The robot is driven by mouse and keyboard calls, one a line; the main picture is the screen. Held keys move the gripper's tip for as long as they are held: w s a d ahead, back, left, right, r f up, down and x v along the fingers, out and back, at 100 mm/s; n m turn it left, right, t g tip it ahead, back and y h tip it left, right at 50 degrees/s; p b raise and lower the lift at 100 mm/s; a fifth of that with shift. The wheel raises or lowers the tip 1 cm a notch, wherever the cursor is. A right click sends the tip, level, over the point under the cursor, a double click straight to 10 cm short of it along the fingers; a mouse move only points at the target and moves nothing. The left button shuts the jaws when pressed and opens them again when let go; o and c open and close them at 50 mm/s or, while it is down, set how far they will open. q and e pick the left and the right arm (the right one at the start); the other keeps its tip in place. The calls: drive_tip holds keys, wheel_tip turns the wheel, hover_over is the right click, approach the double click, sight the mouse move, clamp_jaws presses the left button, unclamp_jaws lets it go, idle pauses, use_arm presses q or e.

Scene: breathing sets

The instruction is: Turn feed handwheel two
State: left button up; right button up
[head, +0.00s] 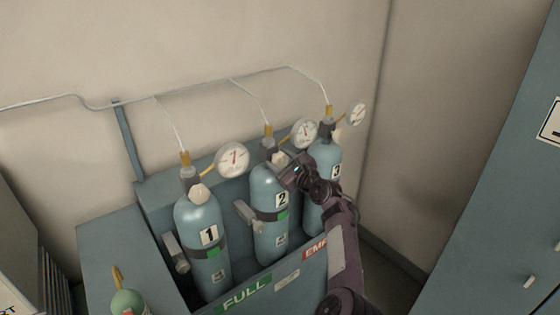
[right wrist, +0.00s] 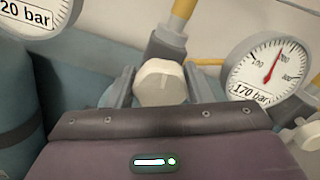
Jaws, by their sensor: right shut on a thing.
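Feed handwheel two is a pale, faceted knob on the valve of cylinder 2 (head: 267,235). In the right wrist view the handwheel (right wrist: 160,83) sits between the two fingers of my right gripper (right wrist: 155,88). In the head view my right gripper (head: 284,168) is at the valve at the top of cylinder 2, shut on the handwheel. A white mark shows on the knob's face. The gauge of cylinder 2 (right wrist: 268,70) is right of it and is labelled 170 bar. My left gripper is not in view.
Cylinder 1 (head: 203,255) stands to the left and cylinder 3 (head: 328,155) to the right, partly behind my right arm. All stand in a blue rack (head: 150,205) with a green FULL label (head: 247,295). A green-topped cylinder (head: 127,302) is at lower left.

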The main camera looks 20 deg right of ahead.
drive_tip(key=shift+f+m, duration=0.25)
drive_tip(key=shift+m, duration=1.15)
drive_tip(key=o, duration=1)
drive_tip(key=shift+r, duration=0.15)
drive_tip(key=shift+c, duration=0.2)
